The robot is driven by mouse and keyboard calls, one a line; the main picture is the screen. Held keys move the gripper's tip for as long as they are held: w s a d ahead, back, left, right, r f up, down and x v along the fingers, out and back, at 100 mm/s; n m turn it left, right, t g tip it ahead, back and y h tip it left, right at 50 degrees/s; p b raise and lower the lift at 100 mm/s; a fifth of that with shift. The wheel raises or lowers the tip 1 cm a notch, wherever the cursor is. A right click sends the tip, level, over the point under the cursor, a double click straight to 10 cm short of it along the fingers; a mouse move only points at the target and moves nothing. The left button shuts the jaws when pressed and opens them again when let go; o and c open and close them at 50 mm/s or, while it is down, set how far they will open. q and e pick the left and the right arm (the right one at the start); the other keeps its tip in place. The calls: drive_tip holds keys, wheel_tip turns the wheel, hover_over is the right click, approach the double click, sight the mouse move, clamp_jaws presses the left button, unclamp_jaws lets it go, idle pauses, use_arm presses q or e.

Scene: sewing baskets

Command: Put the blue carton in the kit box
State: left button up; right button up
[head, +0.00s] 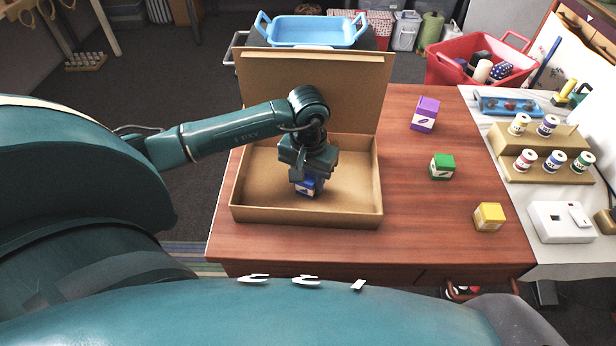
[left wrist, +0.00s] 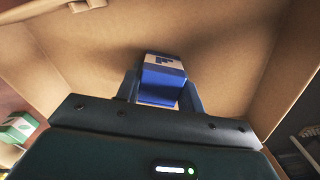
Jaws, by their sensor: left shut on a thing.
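The kit box (head: 262,213) is an open brown cardboard box on the wooden table, with its lid (head: 312,85) raised at the back. My left gripper (head: 306,184) points down inside the box. It is shut on the blue carton (head: 305,188), which has a white label patch. In the left wrist view the blue carton (left wrist: 162,80) sits between the fingers, with brown cardboard around it. I cannot tell whether the carton touches the box floor. My right gripper does not show.
A purple carton (head: 425,113), a green carton (head: 442,167) and a yellow carton (head: 489,217) stand on the table right of the box. A thread-spool stand (head: 541,150) is on the white surface farther right. A red basket (head: 470,62) and a blue tray (head: 312,33) are behind.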

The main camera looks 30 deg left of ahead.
sight(308, 176)
use_arm(q)
drive_tip(key=shift+f, duration=0.1)
drive_tip(key=o, duration=0.5)
drive_tip(key=shift+b, duration=0.3)
drive_tip(key=o, duration=0.5)
wheel_tip(308, 176, up, 12)
drive_tip(key=shift+r, duration=0.2)
